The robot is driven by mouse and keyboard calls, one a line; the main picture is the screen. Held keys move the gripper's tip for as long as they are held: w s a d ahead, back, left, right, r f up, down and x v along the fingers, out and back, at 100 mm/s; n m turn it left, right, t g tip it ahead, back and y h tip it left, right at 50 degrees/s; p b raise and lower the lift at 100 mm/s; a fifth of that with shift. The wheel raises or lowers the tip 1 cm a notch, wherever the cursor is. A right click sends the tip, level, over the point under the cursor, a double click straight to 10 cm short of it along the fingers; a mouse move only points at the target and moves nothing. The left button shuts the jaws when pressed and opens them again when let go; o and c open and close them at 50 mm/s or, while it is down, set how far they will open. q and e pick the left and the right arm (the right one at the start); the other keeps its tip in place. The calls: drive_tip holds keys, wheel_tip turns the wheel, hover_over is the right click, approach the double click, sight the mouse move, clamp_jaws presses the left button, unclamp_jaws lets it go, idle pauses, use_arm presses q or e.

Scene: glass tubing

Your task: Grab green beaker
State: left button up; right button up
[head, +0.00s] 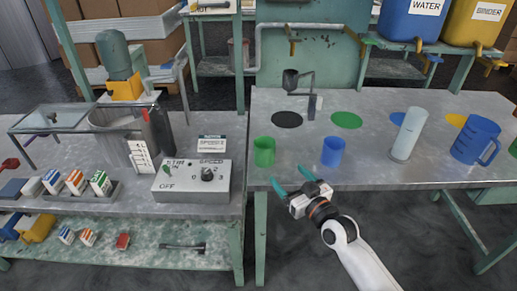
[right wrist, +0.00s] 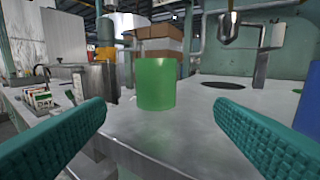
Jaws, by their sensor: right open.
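The green beaker (head: 264,152) stands upright on the metal table near its front left corner. In the right wrist view the green beaker (right wrist: 156,84) is ahead, centred a little left between the fingers, and nothing touches it. My right gripper (head: 293,188) is at the table's front edge, below and right of the beaker in the head view. Its teal fingers are spread wide with nothing between them, as the right wrist view (right wrist: 160,135) also shows. My left gripper is in neither view.
A blue beaker (head: 333,152) stands close to the right of the green one. A tall clear cylinder (head: 408,134) and a blue jug (head: 475,141) stand further right. A control box (head: 190,188) is on the left table. Bare table lies around the green disc (head: 346,120).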

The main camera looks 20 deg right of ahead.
sight(270, 157)
drive_tip(key=x, duration=0.6)
drive_tip(key=shift+w+a+r, duration=0.1)
drive_tip(key=shift+w, duration=0.3)
drive_tip(key=x, duration=0.4)
drive_tip(key=shift+a+r, duration=0.3)
drive_tip(key=shift+w+a, duration=0.15)
drive_tip(key=shift+w, duration=0.4)
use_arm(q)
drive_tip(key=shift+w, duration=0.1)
use_arm(e)
drive_tip(key=c, duration=1.1)
